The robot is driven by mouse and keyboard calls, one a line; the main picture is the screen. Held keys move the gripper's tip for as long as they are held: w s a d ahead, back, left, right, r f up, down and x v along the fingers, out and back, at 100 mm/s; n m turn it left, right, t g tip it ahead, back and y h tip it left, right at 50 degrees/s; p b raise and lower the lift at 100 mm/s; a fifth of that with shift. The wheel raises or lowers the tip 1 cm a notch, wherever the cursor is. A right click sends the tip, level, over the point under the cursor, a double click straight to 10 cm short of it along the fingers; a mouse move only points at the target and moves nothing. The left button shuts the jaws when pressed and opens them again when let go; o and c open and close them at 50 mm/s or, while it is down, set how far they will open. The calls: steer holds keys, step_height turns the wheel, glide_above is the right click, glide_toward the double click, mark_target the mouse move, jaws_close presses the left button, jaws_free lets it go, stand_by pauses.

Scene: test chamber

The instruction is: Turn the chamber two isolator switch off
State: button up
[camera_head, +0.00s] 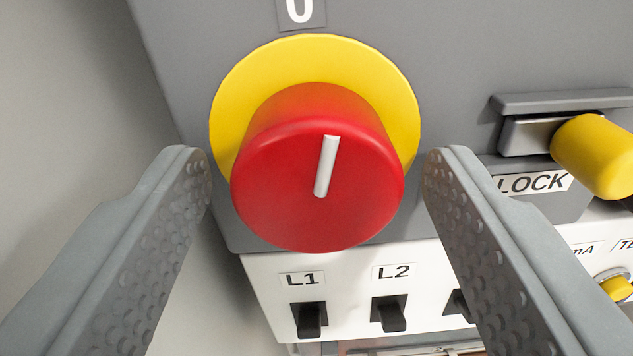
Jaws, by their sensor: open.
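The isolator switch is a red round knob (290,190) with a white pointer line, set on a yellow disc (330,58). The line runs nearly upright, its top leaning slightly right, below a "0" label (300,10) on the grey panel. My gripper (315,165) is open, with one finger left and one right of the knob. Gaps show between both fingertips and the knob, so nothing is held. No text naming the chamber is in view.
A yellow lock knob (593,157) on a metal slide sticks out at the right, by a "LOCK" label (533,182). Below is a white strip (350,270) with black toggles labelled L1 (309,319) and L2 (389,313). A plain wall (70,110) is at the left.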

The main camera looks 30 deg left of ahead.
steer(key=c, duration=1)
steer(key=shift+o, duration=0.2)
steer(key=shift+n, duration=1.5)
steer(key=o, duration=1)
steer(key=shift+c, duration=0.2)
steer(key=v, duration=1.7)
steer(key=shift+s+d, duration=0.15)
steer(key=shift+s, duration=0.05)
